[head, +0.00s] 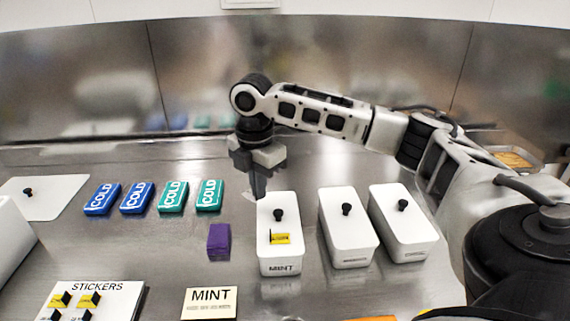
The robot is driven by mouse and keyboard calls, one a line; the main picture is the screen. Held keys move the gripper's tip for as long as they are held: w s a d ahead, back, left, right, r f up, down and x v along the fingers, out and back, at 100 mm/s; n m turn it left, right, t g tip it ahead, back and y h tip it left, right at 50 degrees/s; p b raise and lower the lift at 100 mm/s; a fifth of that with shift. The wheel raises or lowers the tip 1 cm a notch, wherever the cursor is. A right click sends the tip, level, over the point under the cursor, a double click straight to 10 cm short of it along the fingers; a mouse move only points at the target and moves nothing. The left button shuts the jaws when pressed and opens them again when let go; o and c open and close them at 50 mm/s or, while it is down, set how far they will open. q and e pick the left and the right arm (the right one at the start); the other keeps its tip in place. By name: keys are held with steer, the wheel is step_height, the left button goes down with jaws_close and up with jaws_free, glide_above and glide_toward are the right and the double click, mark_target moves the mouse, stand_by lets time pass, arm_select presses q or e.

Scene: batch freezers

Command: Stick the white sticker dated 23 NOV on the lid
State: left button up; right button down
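My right gripper (258,194) points down at the back left corner of the nearest white tub (281,262), labelled MINT. Its fingers look closed, with a small white piece (249,196) at the tips that looks like the white sticker; its print is unreadable. The tub's white lid (276,206) has a black knob (278,215) and a yellow sticker (280,238) on its front half. The sticker board (112,302), marked STICKERS, is at the bottom left with yellow stickers and paler ones cut off by the frame edge. My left gripper is not in view.
Two more lidded white tubs (347,232) (403,230) stand to the right. Blue and teal COLD packs (136,198) lie in a row at left, with a purple block (219,241) near the MINT tub. A MINT card (210,302) lies in front. A loose lid (42,198) lies far left.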

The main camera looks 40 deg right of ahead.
mark_target(285, 202)
steer(key=d+r+n, duration=0.1)
steer(key=d+n, duration=0.7)
steer(key=n, duration=0.1)
steer(key=shift+w+f, duration=0.2)
steer(key=shift+f, duration=2.9)
steer(key=shift+a+f, duration=0.1)
steer(key=shift+f, duration=0.25)
steer(key=c, duration=1)
jaws_free()
steer(key=shift+c, duration=0.2)
steer(key=shift+r, duration=0.1)
step_height(285, 202, up, 7)
